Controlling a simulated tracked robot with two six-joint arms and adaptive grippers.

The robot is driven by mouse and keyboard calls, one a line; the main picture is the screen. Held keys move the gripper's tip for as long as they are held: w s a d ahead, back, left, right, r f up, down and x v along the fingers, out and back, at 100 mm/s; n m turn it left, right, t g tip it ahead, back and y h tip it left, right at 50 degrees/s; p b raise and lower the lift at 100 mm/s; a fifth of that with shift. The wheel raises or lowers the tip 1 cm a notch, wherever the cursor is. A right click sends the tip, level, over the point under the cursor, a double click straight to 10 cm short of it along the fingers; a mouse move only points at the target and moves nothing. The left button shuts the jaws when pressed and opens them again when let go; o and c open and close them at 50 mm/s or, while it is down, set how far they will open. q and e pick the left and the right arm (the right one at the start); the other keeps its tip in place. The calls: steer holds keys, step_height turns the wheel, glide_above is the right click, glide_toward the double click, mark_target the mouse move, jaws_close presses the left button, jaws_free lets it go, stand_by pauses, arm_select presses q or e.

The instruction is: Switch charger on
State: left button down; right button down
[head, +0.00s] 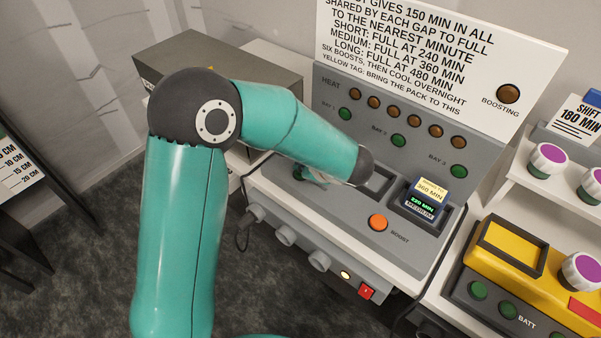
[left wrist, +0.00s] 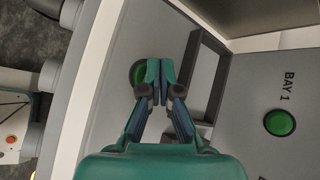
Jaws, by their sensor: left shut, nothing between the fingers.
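The charger is a grey sloped unit (head: 330,82) in the middle of the head view, with bay lamps, heat lamps and an orange boost button (head: 377,222). A red switch (head: 366,291) is on its front face, beside a small pale lit lamp (head: 345,275). In the left wrist view a round green button (left wrist: 137,73) lies on the grey top beside an empty bay frame (left wrist: 214,80). My left gripper (left wrist: 158,68) is shut and empty, its tips over the right edge of that button; contact cannot be told. In the head view my left arm mostly hides this gripper. My right gripper is not in view.
A battery pack (head: 424,208) with a yellow tag sits in a right-hand bay. Several grey knobs (head: 286,235) stick out along the front. A yellow tester (head: 520,262) stands at right, and a grey box (head: 215,70) stands behind my arm. A white sign rises behind the charger.

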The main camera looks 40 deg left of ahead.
arm_select(q)
steer(key=shift+f+b, duration=0.4)
steer(key=shift+b, duration=0.1)
stand_by(0.7)
steer(key=shift+r, duration=0.15)
steer(key=shift+r+p, duration=0.45)
steer(key=shift+r, duration=0.25)
steer(key=shift+r+p, duration=1.6)
steer(key=shift+r, duration=0.95)
steer(key=shift+f, duration=0.1)
